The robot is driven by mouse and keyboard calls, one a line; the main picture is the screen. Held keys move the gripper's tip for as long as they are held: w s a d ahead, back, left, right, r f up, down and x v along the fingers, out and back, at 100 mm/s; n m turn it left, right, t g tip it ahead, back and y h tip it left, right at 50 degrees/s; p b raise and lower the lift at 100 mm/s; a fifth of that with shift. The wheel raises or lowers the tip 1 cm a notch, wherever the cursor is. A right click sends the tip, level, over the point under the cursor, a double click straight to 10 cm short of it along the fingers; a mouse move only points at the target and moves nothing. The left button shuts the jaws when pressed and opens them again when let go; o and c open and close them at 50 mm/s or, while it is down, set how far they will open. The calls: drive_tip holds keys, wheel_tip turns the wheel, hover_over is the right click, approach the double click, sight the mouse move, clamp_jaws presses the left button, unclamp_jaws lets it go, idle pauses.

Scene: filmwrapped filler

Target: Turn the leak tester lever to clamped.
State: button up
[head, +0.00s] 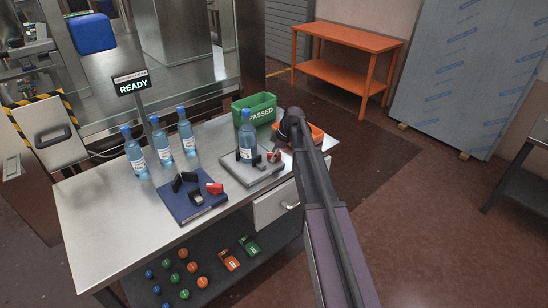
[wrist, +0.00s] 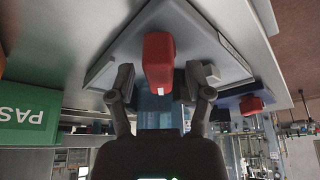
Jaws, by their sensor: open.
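The leak tester appears to be the grey plate fixture (head: 262,175) on the bench, with a blue bottle (head: 247,135) standing upright in it. Its red lever (head: 273,156) is at the fixture's right side, close to my arm's end. In the wrist view the red lever (wrist: 158,62) lies between the two fingers of my gripper (wrist: 161,80). The fingers are open, with a visible gap on each side of the lever. In the head view my wrist hides most of the gripper. I cannot tell from the lever's angle whether it is clamped.
A blue fixture (head: 190,204) with another red handle (head: 215,188) sits to the left. Several bottles (head: 162,143) stand behind it. A green PASSED bin (head: 254,109) and an orange tray (head: 315,134) are close behind my gripper. A sign (head: 132,85) reads READY.

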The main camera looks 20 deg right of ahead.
drive_tip(key=shift+c, duration=0.2)
clamp_jaws()
drive_tip(key=shift+m, duration=0.3)
drive_tip(key=m+t, duration=0.1)
drive_tip(key=m, duration=0.2)
drive_tip(key=shift+s+h, duration=0.15)
drive_tip(key=shift+h, duration=0.25)
drive_tip(key=m+t+h, duration=0.1)
drive_tip(key=m, duration=0.3)
drive_tip(key=shift+m, duration=0.4)
drive_tip(key=m+h, duration=0.2)
drive_tip(key=m, duration=0.3)
drive_tip(key=shift+t, duration=0.4)
drive_tip(key=m+h, duration=0.2)
drive_tip(key=m, duration=0.2)
drive_tip(key=shift+f, duration=0.1)
drive_tip(key=shift+m, duration=0.4)
